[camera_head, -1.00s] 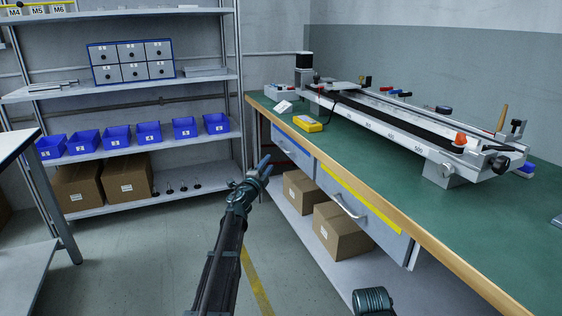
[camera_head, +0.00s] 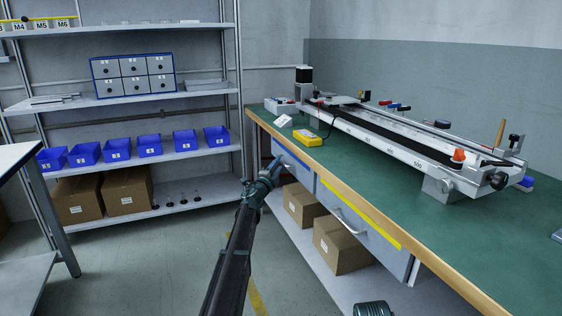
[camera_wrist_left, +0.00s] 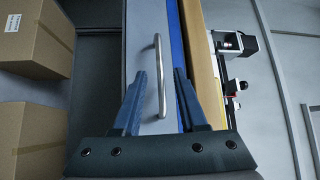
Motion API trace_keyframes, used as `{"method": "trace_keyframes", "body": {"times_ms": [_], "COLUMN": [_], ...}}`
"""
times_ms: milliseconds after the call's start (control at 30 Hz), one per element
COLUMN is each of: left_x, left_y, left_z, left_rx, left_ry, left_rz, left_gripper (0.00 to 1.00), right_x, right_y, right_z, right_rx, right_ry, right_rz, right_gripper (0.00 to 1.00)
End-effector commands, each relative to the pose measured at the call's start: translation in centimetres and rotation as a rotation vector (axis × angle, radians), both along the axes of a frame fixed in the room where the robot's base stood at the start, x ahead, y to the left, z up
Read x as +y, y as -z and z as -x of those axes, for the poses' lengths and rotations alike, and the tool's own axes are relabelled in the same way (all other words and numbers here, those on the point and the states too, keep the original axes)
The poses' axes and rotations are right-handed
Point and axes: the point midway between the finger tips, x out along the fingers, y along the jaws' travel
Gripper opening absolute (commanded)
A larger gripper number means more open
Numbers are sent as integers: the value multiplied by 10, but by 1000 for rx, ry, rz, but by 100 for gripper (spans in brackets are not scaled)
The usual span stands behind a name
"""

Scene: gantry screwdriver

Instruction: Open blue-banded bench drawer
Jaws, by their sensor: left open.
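The blue-banded bench drawer (camera_head: 293,165) is under the far left end of the green-topped bench, its blue band along the top of a grey front. It looks shut. Its metal bar handle shows in the left wrist view (camera_wrist_left: 160,75), lying between the two finger lines and beyond the tips. My left gripper (camera_wrist_left: 157,78) is open and empty, facing the drawer front. In the head view my left gripper (camera_head: 272,160) is close to the drawer's handle; I cannot tell whether it touches. My right gripper is not in view.
A yellow-banded drawer (camera_head: 362,220) is next to it, nearer me. Cardboard boxes (camera_head: 340,245) stand on the bench's lower shelf. The bench top (camera_head: 420,210) carries a long gantry rail (camera_head: 410,145) and a yellow device (camera_head: 308,138). Shelving with blue bins (camera_head: 150,146) stands at left.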

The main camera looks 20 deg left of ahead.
Motion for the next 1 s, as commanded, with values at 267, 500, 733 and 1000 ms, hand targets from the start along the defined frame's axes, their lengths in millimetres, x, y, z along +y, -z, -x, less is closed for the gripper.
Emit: {"method": "trace_keyframes", "body": {"times_ms": [267,500,733,1000], "left_x": [-3,-3,-3,-3], "left_y": [-5,-5,-5,-5], "left_z": [-38,-38,-38,-38], "left_rx": [0,0,0,0], "left_ry": [0,0,0,-1], "left_rz": [1,0,0,0], "left_gripper": [42,42,6,0], "right_x": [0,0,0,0], "right_y": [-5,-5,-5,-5], "right_z": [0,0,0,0], "right_rx": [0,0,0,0], "right_ry": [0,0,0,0], "right_rz": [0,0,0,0], "right_gripper": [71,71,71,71]}}
